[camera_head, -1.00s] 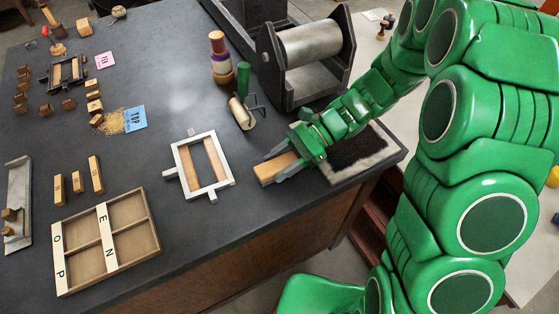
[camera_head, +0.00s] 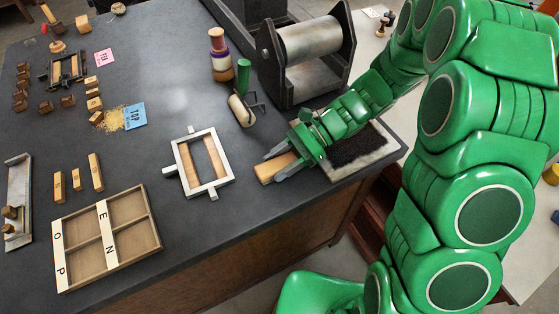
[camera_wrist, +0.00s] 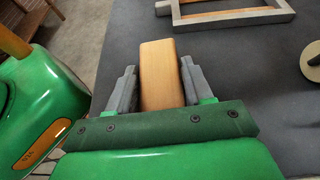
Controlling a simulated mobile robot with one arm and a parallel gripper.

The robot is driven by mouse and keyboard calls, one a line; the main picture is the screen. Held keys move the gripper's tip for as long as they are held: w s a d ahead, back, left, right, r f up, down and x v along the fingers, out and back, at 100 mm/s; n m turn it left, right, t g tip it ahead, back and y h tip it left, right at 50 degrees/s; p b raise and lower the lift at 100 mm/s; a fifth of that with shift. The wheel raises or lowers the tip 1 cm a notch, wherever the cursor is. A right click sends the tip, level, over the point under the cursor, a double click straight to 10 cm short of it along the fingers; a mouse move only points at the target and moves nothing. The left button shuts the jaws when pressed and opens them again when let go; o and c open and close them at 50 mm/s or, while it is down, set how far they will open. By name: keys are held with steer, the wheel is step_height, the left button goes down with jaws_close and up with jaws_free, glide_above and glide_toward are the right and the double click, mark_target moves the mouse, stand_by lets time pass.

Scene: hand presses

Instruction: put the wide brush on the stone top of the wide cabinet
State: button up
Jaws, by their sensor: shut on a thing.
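My gripper (camera_head: 278,166) is low at the front right of the dark stone top (camera_head: 255,205) of the wide cabinet. It is shut on a light wooden block, the wide brush by its look (camera_head: 264,172). In the wrist view the brush (camera_wrist: 160,75) lies between the two grey fingers of my gripper (camera_wrist: 160,88), its smooth wooden face up. No bristles show. The brush is at or just above the stone top; whether it touches cannot be told.
A pale slab with dark grains (camera_head: 382,157) lies behind my gripper by the edge. A metal frame (camera_head: 224,181) is close on the left. A roller press (camera_head: 305,85) and a hand roller (camera_head: 240,110) stand behind. Bare stone lies left of the frame.

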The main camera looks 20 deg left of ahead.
steer(key=o, duration=1.3)
steer(key=shift+c, duration=0.2)
steer(key=shift+v, duration=3.95)
steer(key=shift+s+d+r, duration=0.25)
steer(key=shift+s+r, duration=0.1)
steer(key=shift+r, duration=0.05)
steer(key=s+d+r+n+t+h, duration=0.3)
steer(key=s+d+r, duration=0.3)
steer(key=s+d, duration=0.3)
steer(key=s+d+r+n+t+h, duration=0.4)
steer(key=s+d+r+n+h, duration=0.2)
steer(key=s+d, duration=0.4)
steer(key=d, duration=0.2)
steer(key=shift+d+t, duration=0.3)
